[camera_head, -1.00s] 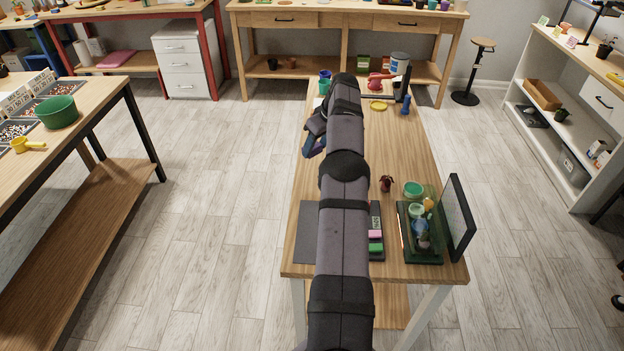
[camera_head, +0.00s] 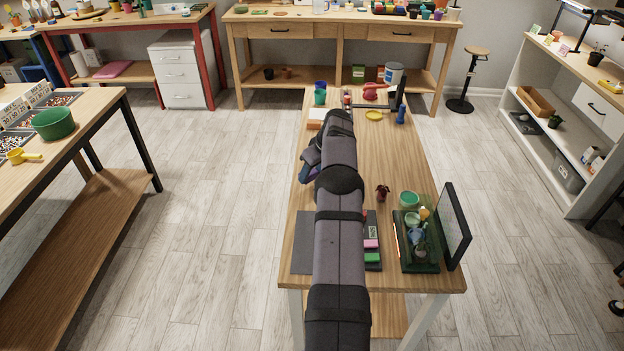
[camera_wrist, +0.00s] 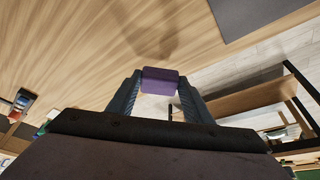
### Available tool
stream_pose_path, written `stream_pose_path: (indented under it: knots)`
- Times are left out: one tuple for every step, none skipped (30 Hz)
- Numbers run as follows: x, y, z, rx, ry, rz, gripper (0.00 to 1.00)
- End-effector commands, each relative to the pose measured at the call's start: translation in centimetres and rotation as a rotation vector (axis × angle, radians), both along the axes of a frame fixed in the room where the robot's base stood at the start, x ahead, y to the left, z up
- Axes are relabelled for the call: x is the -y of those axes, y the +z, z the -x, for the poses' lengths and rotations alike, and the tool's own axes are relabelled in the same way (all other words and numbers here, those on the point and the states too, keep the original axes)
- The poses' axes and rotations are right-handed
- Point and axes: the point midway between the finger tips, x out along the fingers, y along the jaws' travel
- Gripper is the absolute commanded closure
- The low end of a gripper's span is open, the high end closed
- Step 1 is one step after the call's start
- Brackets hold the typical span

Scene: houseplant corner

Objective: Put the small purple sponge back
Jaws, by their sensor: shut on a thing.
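The small purple sponge (camera_wrist: 160,76) is held between the two dark fingertips of my gripper (camera_wrist: 160,88) in the wrist view, over the wooden table top. In the head view my gripper (camera_head: 309,170) is over the table's left edge, partly hidden behind my arm. A dark tray (camera_head: 374,266) with pink (camera_head: 371,244) and green (camera_head: 372,257) blocks lies at the near end of the table, partly covered by my arm. Whether it has an empty place is hidden.
A grey mat (camera_head: 303,250) lies left of the tray. To the right are a green planter tray (camera_head: 405,262), an upright dark-framed panel (camera_head: 453,225), a green bowl (camera_head: 409,199) and a small dark red plant (camera_head: 382,192). The table's (camera_head: 395,150) middle right is clear.

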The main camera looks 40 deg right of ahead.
Motion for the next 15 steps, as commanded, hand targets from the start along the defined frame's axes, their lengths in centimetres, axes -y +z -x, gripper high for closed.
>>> stream_pose_path:
  knots:
    - [-0.1, -0.5, 0.1, -0.002, 0.0, -0.003, 0.78]
    - [-0.1, -0.8, 0.1, -0.003, -0.001, -0.004, 0.78]
    - [-0.1, -1.3, 0.1, -0.003, -0.001, -0.004, 0.78]
    - [-0.1, -1.7, 0.1, -0.003, -0.001, -0.004, 0.78]
    - [-0.1, -2.1, 0.1, -0.003, -0.001, -0.004, 0.78]
    - [-0.1, -2.5, 0.1, -0.002, -0.001, -0.004, 0.78]
    - [-0.1, -2.7, 0.1, -0.002, 0.0, -0.002, 0.78]
    - [-0.1, -3.0, 0.0, -0.002, 0.0, -0.002, 0.78]
    - [0.0, -3.1, 0.0, -0.001, 0.0, -0.001, 0.78]
    - [0.0, -3.2, 0.0, -0.001, 0.0, 0.0, 0.78]
    - [0.0, -3.2, 0.0, 0.0, 0.0, 0.0, 0.78]
    - [0.0, -3.2, 0.0, 0.0, 0.0, 0.0, 0.78]
    - [0.0, -3.2, 0.0, 0.0, 0.0, 0.0, 0.78]
    - [0.0, -3.2, 0.0, 0.0, 0.0, 0.0, 0.78]
    - [0.0, -3.2, 0.0, 0.0, 0.0, 0.0, 0.78]
